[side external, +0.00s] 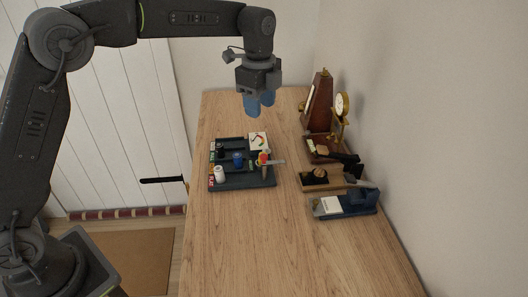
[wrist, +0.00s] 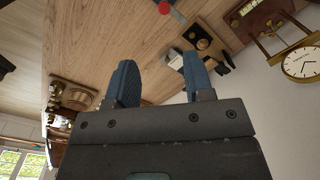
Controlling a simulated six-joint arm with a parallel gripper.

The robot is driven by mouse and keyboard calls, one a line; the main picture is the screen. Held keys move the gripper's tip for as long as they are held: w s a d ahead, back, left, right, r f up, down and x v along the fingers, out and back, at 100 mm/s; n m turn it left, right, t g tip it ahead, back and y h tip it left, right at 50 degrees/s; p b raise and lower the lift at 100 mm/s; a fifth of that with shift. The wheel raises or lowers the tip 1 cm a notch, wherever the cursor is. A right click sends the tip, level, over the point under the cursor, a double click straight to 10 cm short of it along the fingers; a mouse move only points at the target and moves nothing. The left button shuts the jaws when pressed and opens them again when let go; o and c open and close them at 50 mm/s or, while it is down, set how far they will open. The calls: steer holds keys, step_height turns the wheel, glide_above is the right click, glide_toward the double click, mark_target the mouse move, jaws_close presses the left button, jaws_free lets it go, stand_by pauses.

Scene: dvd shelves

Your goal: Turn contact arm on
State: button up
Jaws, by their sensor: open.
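My gripper (side external: 259,102) is open and empty, high above the far part of the wooden table, with its blue fingers pointing down. In the wrist view the two blue fingers (wrist: 160,75) stand apart with nothing between them. I cannot clearly make out which part is the contact arm. A small wooden-based device (side external: 313,187) with dark parts and a round brass-coloured piece sits on the right side of the table, below and to the right of my gripper. A device with black and brass parts (wrist: 204,40) shows beyond the fingers in the wrist view; its setting is unclear.
A dark tray (side external: 262,183) with small coloured items lies left of the devices. A blue device (side external: 358,203) stands in front, a metronome (side external: 318,104) and brass clock (side external: 342,105) behind. The wall (side external: 420,120) is close on the right. The near table (side external: 260,250) is clear.

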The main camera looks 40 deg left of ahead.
mark_target(264, 156)
steer(key=shift+m, duration=0.4)
steer(key=f, duration=1)
steer(key=w+f, duration=0.1)
steer(key=f, duration=0.4)
steer(key=shift+d, duration=0.2)
steer(key=shift+c, duration=0.3)
jaws_close()
